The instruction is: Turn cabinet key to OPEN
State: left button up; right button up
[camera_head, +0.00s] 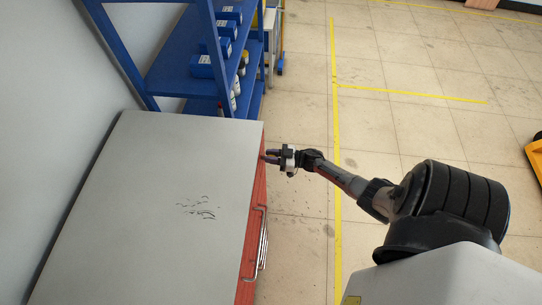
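A cabinet (160,190) with a flat grey top and a red front stands at the left, seen from above. The fingertips are at or very close to the front; contact cannot be told. The key is not visible; it may be hidden at the fingertips. Whether the fingers are shut on anything is too small to tell. My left gripper is not in view.
A blue shelf (180,75) with blue boxes (203,66) and small bottles stands behind the cabinet against the wall. The tiled floor (300,220) right of the cabinet is clear, with yellow lines. A yellow object (536,150) shows at the right edge.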

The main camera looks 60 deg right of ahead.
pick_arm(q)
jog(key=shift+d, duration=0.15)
pick_arm(e)
grip_shut()
